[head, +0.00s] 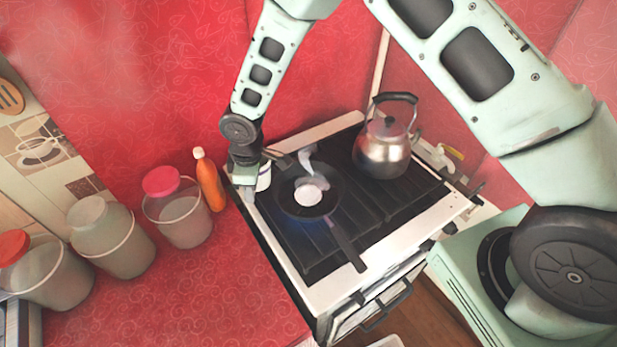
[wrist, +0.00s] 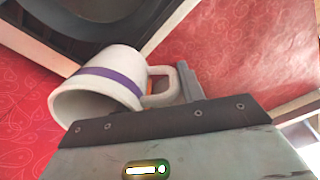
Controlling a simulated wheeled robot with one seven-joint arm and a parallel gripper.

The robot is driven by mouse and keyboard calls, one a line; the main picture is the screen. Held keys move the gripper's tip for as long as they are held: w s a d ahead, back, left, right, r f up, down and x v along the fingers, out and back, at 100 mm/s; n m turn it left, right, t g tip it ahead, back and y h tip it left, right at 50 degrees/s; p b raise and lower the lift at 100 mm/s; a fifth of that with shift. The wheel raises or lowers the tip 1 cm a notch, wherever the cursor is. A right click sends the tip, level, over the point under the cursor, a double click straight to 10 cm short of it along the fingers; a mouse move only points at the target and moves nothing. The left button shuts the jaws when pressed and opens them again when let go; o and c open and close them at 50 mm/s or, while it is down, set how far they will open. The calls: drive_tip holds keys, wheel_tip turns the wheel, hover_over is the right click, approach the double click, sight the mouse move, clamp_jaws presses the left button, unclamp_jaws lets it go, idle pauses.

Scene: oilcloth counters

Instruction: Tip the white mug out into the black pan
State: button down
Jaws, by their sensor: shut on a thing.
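The white mug (wrist: 108,86) has a purple band and a handle on its right in the wrist view. My gripper (wrist: 176,86) is shut on the mug's handle. The mug looks tilted in that view, its rim toward the lower left; I cannot see inside it. In the head view the mug (head: 264,180) shows as a small white piece under my gripper (head: 264,163), just left of the black pan (head: 285,200). The pan sits on the stove with its handle toward the front right. A pale round patch lies in it, with a white wisp above.
A steel kettle (head: 383,150) stands on the stove (head: 405,205) behind and right of the pan. A blue glow shows under the pan. An orange bottle (head: 209,182) and several lidded jars, one pink-lidded (head: 180,212), stand left on the red counter (head: 190,290), whose front is clear.

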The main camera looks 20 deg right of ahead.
sight(266, 185)
drive_tip(key=d+y+b, duration=0.1)
drive_tip(key=s+d+t+y+b, duration=0.1)
drive_tip(key=y+b, duration=0.1)
drive_tip(key=d+t+y+b, duration=0.1)
drive_tip(key=y, duration=0.1)
drive_tip(key=shift+s+d+r, duration=0.15)
drive_tip(key=shift+s+r, duration=0.1)
drive_tip(key=shift+r, duration=0.1)
drive_tip(key=t+y+b, duration=0.1)
drive_tip(key=y+b, duration=0.1)
drive_tip(key=d+t+y+b, duration=0.1)
drive_tip(key=y+b, duration=0.1)
drive_tip(key=b, duration=0.1)
drive_tip(key=shift+s+r+b, duration=0.1)
drive_tip(key=shift+s+b, duration=0.1)
drive_tip(key=shift+b, duration=0.15)
drive_tip(key=shift+d+f+t+y+b, duration=0.1)
drive_tip(key=shift+f+t+y+b, duration=0.15)
drive_tip(key=shift+y+b, duration=0.8)
drive_tip(key=shift+s+d+r+t+y+b, duration=0.15)
drive_tip(key=shift+r+t+y+b, duration=0.2)
drive_tip(key=shift+r+y+b, duration=0.4)
drive_tip(key=shift+s+d+r+t+y, duration=0.2)
drive_tip(key=shift+d+r+y, duration=0.1)
drive_tip(key=shift+d+r, duration=0.15)
drive_tip(key=shift+s+d+r+t+y, duration=0.1)
drive_tip(key=shift+d+r+t+y, duration=0.15)
drive_tip(key=shift+d+r, duration=0.2)
